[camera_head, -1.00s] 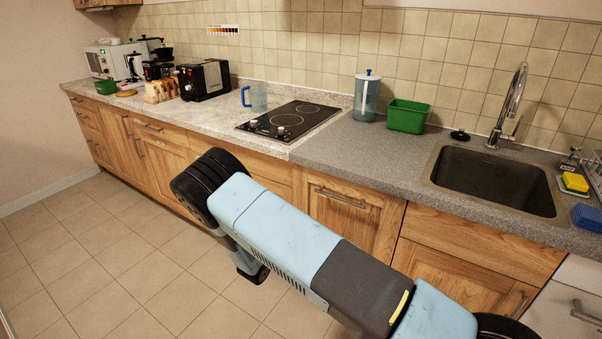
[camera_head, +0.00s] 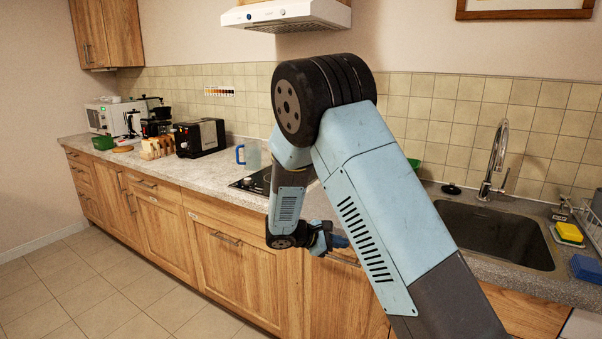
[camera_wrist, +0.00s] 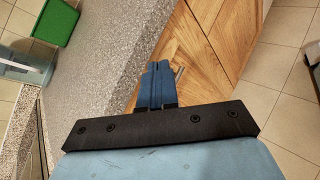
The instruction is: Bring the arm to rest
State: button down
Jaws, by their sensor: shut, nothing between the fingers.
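My gripper (camera_wrist: 157,84) shows in the wrist view with its blue fingers together and nothing between them. In the head view the gripper (camera_head: 338,242) is small and partly hidden behind my arm, in front of the cabinet fronts near the counter's front edge. My arm is folded, with its elbow raised high in the middle of the head view and the forearm hanging down.
The counter (camera_head: 225,170) runs behind the arm. On it are a blue-handled jug (camera_head: 252,155), a black toaster (camera_head: 200,138), a cooktop (camera_head: 250,184) and a sink (camera_head: 495,232). The floor (camera_head: 60,300) at left is clear.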

jog(key=s+d+r+m+g+y, duration=0.2)
jog(key=s+d+r+m+y, duration=0.1)
jog(key=s+d+r+m, duration=0.4)
jog(key=s+d+r+m+g+y, duration=0.1)
jog(key=s+d+r+m+y, duration=0.2)
jog(key=s+r, duration=0.55)
jog(key=s+r+m+t+y, duration=0.1)
jog(key=s+r+m+y, duration=0.1)
jog(key=s, duration=0.4)
jog(key=s+d+r+m+t+y, duration=0.1)
jog(key=s+r+m+y, duration=0.1)
jog(key=s+r, duration=0.2)
jog(key=s+r+m+t+y, duration=0.1)
jog(key=s+r+m+y, duration=0.1)
jog(key=s, duration=0.6)
jog(key=shift+s+d+r+t, duration=0.35)
jog(key=shift+r+t, duration=0.05)
jog(key=shift+r, duration=0.5)
